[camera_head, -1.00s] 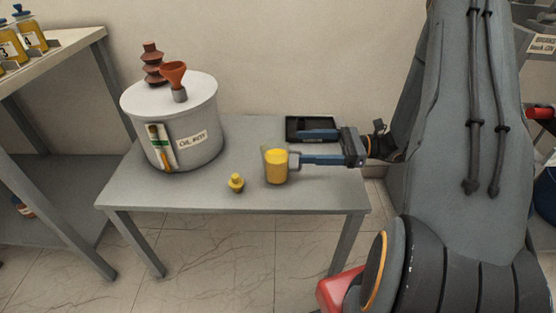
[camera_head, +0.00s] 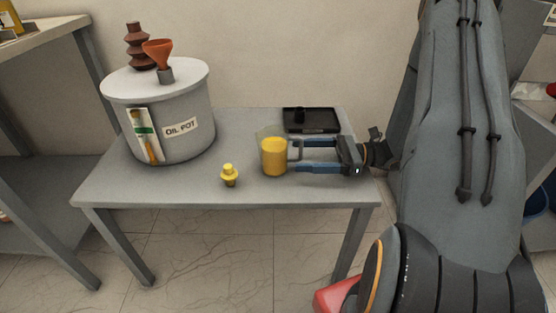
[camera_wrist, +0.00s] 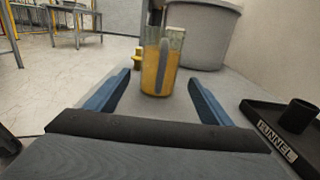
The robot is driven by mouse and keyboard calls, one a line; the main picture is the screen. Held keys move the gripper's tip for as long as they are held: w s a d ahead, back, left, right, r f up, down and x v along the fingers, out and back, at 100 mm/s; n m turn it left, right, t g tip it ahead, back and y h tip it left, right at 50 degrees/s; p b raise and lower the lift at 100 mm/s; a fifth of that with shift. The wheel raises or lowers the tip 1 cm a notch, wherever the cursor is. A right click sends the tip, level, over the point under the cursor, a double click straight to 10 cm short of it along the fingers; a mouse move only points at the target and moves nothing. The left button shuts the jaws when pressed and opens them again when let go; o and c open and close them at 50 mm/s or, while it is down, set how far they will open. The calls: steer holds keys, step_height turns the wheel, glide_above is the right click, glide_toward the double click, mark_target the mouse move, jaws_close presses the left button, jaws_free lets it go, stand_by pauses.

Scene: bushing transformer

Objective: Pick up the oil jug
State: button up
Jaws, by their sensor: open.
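The oil jug (camera_head: 273,157) is a clear jug with yellow oil, upright on the grey table. Its grey handle points right, toward my gripper (camera_head: 299,160). In the wrist view the jug (camera_wrist: 152,68) stands straight ahead, just beyond the open blue fingers, with its handle facing me. My gripper (camera_wrist: 157,90) is open and empty, low over the table. In the head view its fingertips are close to the handle; I cannot tell whether they touch it.
The table (camera_head: 240,197) also holds a large oil pot (camera_head: 185,140) with a funnel (camera_head: 157,52) and a brown ribbed bushing (camera_head: 138,45) on its lid. A yellow-capped piece (camera_head: 229,175) stands left of the jug. A black funnel tray (camera_head: 312,122) lies behind my gripper.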

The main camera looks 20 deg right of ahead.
mark_target(278, 153)
steer(key=x, duration=0.5)
steer(key=b+x, duration=0.1)
steer(key=x, duration=0.1)
steer(key=shift+a+r, duration=0.25)
steer(key=shift+a, duration=0.1)
steer(key=c, duration=1.5)
steer(key=shift+o, duration=0.2)
steer(key=shift+r, duration=0.1)
